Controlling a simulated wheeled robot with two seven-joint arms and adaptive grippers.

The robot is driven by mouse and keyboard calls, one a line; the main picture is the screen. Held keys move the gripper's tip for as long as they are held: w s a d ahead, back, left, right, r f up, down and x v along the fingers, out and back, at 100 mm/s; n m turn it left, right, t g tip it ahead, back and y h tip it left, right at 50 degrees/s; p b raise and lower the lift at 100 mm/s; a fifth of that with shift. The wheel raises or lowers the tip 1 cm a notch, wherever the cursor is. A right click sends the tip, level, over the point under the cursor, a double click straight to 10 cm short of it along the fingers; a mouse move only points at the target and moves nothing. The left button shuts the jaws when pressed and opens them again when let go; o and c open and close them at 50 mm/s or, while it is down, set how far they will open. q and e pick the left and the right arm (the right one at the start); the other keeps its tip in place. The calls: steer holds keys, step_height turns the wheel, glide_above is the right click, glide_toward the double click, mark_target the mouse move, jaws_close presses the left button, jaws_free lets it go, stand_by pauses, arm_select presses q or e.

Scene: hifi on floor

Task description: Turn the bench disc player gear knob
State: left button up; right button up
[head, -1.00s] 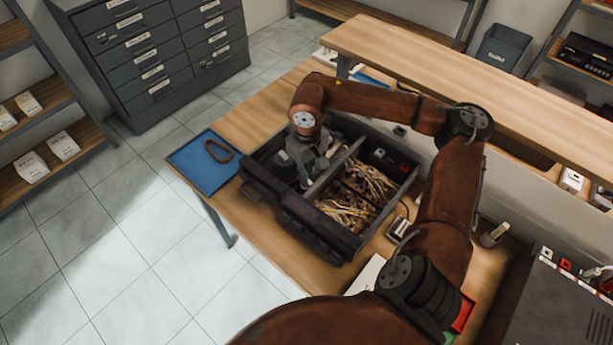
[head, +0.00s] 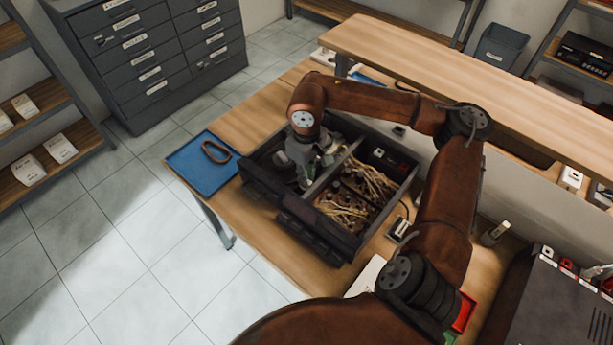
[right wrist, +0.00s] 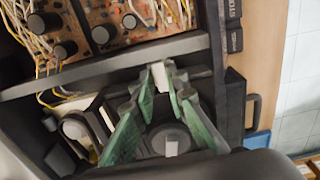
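The bench disc player (head: 300,220) is an open dark case on the wooden bench, split by a grey divider. My right gripper (head: 305,182) reaches down into its left compartment. In the right wrist view the green-padded fingers (right wrist: 161,85) point away from the camera, with a small white block (right wrist: 160,73) between their tips. I cannot tell whether they touch it. A grey round part (right wrist: 170,138) with a white piece at its middle lies between the finger bases in the picture. I cannot tell for sure which part is the gear knob. My left gripper is out of view.
Circuit boards with wires and black knobs (right wrist: 65,50) fill the other compartment. A blue tray (head: 190,166) with a brown ring (head: 216,152) lies left of the case. A red tray (head: 464,312) is at lower right. My arm hides part of the bench.

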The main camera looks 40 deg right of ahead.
steer(key=o, duration=0.4)
steer(key=shift+c, duration=0.2)
steer(key=shift+r, duration=0.1)
step_height(320, 180, up, 12)
steer(key=shift+f, duration=0.2)
step_height(320, 180, down, 12)
steer(key=shift+r, duration=0.1)
stand_by(0.7)
